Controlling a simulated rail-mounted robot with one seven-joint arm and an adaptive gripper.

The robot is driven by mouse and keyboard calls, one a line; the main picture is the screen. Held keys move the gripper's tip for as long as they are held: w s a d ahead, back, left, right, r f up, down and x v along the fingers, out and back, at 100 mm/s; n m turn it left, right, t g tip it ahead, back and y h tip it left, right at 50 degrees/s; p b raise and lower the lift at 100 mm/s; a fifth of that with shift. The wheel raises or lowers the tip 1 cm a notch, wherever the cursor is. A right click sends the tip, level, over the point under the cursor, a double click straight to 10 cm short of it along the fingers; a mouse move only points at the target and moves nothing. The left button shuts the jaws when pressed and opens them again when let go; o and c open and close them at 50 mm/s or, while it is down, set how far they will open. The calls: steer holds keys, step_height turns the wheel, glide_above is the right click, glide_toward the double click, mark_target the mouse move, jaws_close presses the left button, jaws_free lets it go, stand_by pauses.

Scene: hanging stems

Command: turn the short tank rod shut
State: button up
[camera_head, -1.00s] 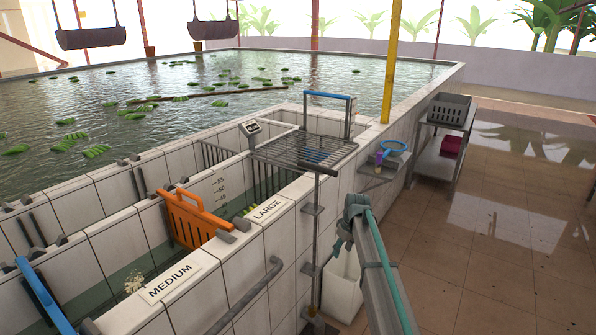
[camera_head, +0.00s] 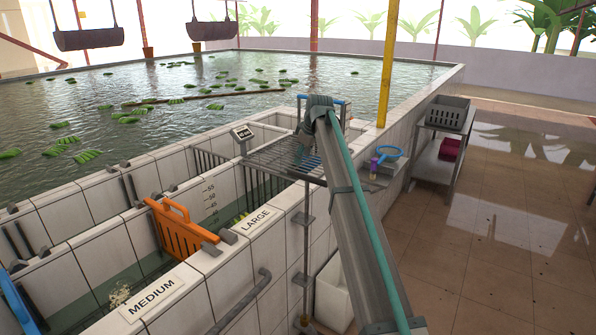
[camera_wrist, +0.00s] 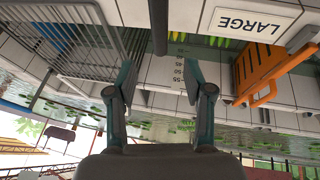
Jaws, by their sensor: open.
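A thin grey upright rod (camera_head: 306,240) runs down the outside of the tiled tank wall in the head view, held by brackets. A dark rod (camera_wrist: 158,25) hangs into the top of the upside-down wrist view and ends just beyond the gap between my fingers; it looks like the same rod, but I cannot be sure. My gripper (camera_wrist: 159,80) is open and empty, a finger on each side of the line of that rod, with no contact visible. In the head view my arm's far end hides the fingers.
A wire grate (camera_head: 285,158) sits beside my arm, also at the left of the wrist view (camera_wrist: 75,35). An orange slotted gate (camera_head: 180,230) stands in the tank near the LARGE label (camera_head: 257,219). A grey pipe rail (camera_head: 240,303) is on the wall. Tiled floor (camera_head: 500,230) at right is clear.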

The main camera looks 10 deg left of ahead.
mark_target(297, 173)
steer(key=p+x, duration=0.2)
steer(key=x, duration=0.7)
steer(key=shift+w+f, duration=0.1)
steer(key=shift+f, duration=0.1)
jaws_close()
